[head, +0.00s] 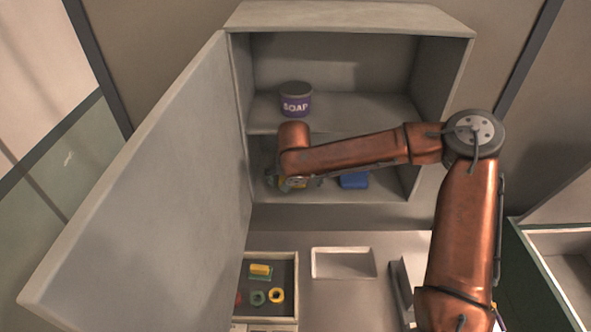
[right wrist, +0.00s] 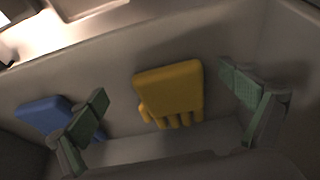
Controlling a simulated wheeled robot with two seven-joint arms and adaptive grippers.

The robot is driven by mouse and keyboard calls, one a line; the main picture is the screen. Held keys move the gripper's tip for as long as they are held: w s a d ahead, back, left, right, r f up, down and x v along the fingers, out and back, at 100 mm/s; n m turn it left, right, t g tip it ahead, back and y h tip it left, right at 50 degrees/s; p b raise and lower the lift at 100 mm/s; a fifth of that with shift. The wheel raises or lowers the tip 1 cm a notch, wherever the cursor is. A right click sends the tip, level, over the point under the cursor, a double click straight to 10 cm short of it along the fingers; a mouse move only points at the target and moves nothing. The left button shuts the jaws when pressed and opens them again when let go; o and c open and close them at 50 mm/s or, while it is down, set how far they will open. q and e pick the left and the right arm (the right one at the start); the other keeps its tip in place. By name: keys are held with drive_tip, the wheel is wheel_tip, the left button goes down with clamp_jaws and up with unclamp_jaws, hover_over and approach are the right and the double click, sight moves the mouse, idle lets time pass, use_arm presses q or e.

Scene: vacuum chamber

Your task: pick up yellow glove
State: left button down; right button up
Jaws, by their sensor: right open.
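The yellow glove (right wrist: 169,88) rests in the lower compartment of the cabinet, its fingers toward the bottom of the right wrist view. My right gripper (right wrist: 163,92) is open, with one finger on each side of the glove and visible gaps between. In the head view my right arm reaches into the lower compartment, and its gripper (head: 294,183) is partly hidden under the wrist. The arm and gripper mostly hide the yellow glove there. My left gripper is not in view.
A blue glove (head: 354,180) lies beside it, also in the right wrist view (right wrist: 43,115). A purple soap tin (head: 296,101) stands on the upper shelf (head: 350,112). The open cabinet door (head: 150,190) fills the left side. Below are a tray of small parts (head: 285,258) and an empty white tray (head: 343,263).

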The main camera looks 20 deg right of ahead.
drive_tip(key=shift+f, duration=0.1)
drive_tip(key=shift+c, duration=0.5)
drive_tip(key=c, duration=1.1)
